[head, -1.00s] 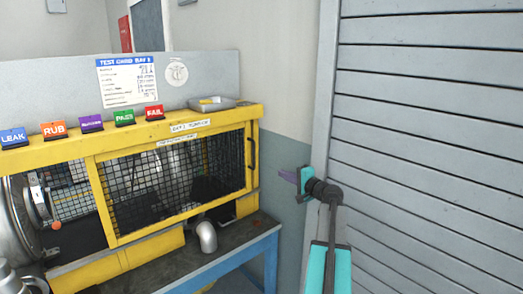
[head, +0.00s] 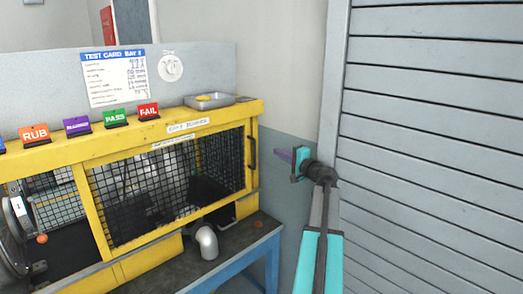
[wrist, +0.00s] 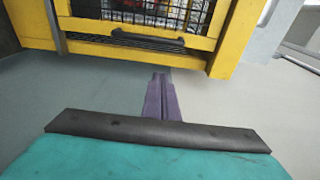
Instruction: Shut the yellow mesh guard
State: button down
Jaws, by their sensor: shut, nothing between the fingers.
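The yellow mesh guard (head: 150,195) has a yellow frame with black wire mesh and covers the right part of the yellow enclosure's front. To its left the front is uncovered, with metal parts showing inside. A dark bar handle (head: 252,152) is upright at its right end. My gripper (head: 281,156) is just right of the handle in the head view, apart from it, with its purple fingers together and empty. In the wrist view, the shut fingers (wrist: 160,77) point at the handle (wrist: 148,40), with a gap between; mesh shows beyond it.
Coloured label stands, including a red FAIL one (head: 148,111), and a grey tray (head: 215,100) stand on top of the enclosure. A grey pipe elbow (head: 207,241) sits on the blue-legged bench (head: 245,250). A grey slatted shutter (head: 430,150) is at right.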

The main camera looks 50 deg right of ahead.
jog(key=shift+s+d, duration=0.15)
jog(key=shift+d, duration=0.05)
jog(key=shift+w+d+p, duration=1.1)
jog(key=shift+w+p, duration=0.9)
jog(key=shift+w, duration=2.75)
jog(key=shift+s+a+p, duration=0.15)
jog(key=shift+a+p, duration=0.4)
jog(key=shift+a, duration=0.45)
jog(key=shift+s+a+p, duration=0.1)
jog(key=shift+a+p, duration=0.4)
jog(key=shift+a, duration=0.5)
